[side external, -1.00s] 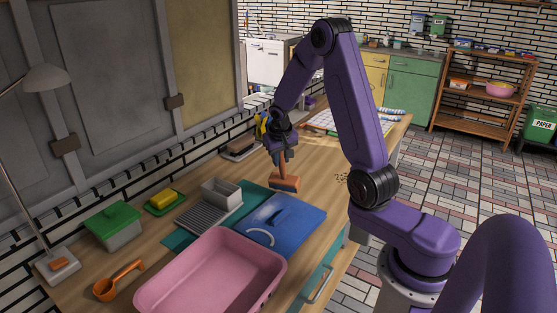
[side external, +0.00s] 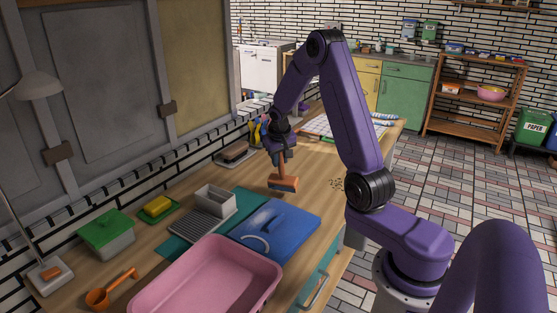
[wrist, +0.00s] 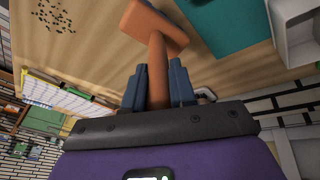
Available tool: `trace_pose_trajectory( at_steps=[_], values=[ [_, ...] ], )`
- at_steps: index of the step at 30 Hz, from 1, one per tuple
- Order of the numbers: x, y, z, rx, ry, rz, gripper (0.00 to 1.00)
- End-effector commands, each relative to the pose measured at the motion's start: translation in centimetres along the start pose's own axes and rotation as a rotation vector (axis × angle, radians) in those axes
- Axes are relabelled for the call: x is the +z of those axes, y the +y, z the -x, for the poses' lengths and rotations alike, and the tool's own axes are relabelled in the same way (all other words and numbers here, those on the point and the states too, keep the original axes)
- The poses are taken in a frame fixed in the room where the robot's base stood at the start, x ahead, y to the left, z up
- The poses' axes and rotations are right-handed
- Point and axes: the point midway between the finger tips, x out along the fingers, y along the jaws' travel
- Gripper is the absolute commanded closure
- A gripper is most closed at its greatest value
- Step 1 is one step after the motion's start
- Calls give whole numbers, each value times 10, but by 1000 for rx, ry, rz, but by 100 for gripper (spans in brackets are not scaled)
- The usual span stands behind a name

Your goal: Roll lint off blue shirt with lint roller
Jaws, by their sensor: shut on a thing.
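My gripper (side external: 281,155) is shut on the handle of an orange brush-like tool (side external: 284,184) with a wide block head pointing down. In the wrist view my gripper's blue fingers (wrist: 157,88) sit on both sides of the tool's handle (wrist: 157,68), and its orange head (wrist: 150,22) is beyond. The head is over or on bare table; I cannot tell if it touches. A flat blue piece (side external: 296,232) with a raised part and a pale curved strip lies nearer the camera, apart from the tool. I cannot make out a shirt or a lint roller.
Dark specks (side external: 337,184) lie on the wooden table (side external: 312,170) right of the tool. A pink tub (side external: 205,282) stands in front. A grey box (side external: 215,198), a green-lidded box (side external: 105,232) and an orange scoop (side external: 110,290) are at the left.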

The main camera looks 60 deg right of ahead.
Motion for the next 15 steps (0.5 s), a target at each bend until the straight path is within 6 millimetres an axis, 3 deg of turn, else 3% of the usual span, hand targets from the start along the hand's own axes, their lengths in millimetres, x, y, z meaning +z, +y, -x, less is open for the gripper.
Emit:
trace_pose_trajectory(
  at_steps=[15],
  values=[
    [-17,20,-11,0,0,0,100]
  ],
)
